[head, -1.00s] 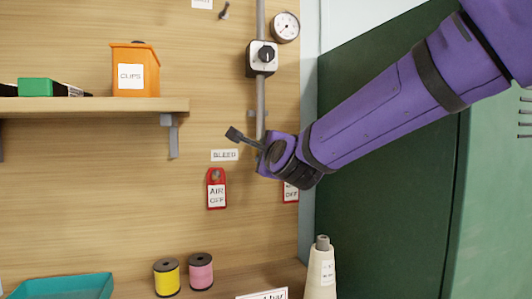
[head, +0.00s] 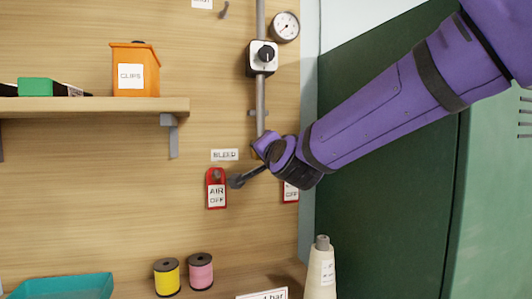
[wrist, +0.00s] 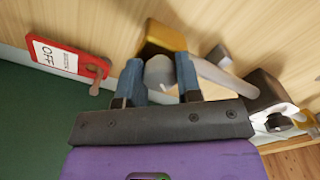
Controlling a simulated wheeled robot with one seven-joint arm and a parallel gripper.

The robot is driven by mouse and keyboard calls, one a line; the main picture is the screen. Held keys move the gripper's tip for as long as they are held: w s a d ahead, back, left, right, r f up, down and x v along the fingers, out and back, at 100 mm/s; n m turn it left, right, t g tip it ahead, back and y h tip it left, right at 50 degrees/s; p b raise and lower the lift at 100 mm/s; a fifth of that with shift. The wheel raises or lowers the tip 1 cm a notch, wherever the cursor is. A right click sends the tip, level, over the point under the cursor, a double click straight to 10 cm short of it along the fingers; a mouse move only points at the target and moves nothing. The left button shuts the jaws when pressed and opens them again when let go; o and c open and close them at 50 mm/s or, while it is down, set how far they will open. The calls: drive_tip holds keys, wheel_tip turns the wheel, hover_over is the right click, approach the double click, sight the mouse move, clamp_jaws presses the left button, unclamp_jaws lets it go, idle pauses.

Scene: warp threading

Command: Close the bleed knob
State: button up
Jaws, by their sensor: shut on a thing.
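The bleed knob (wrist: 159,71) is a rounded grey knob in front of a brass-coloured body (wrist: 163,37) on the pipe. In the wrist view my gripper (wrist: 158,76) has its two blue fingers on either side of the knob, shut on it. In the head view my wrist and gripper hide the knob and the fingers. The BLEED label (head: 225,155) is on the wooden board just left of my gripper.
A grey pipe (head: 260,98) runs up to a valve box with a black knob (head: 265,56) and a gauge (head: 285,27). A red AIR OFF tag (head: 216,188) hangs left of my gripper; another red tag (head: 291,192) is partly hidden below it. A green cabinet (head: 390,200) stands right.

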drive_tip(key=n, duration=0.4)
drive_tip(key=shift+f+n, duration=0.1)
drive_tip(key=shift+n, duration=1.8)
drive_tip(key=o, duration=0.9)
drive_tip(key=shift+o, duration=0.2)
drive_tip(key=v, duration=1.1)
drive_tip(key=shift+w, duration=0.1)
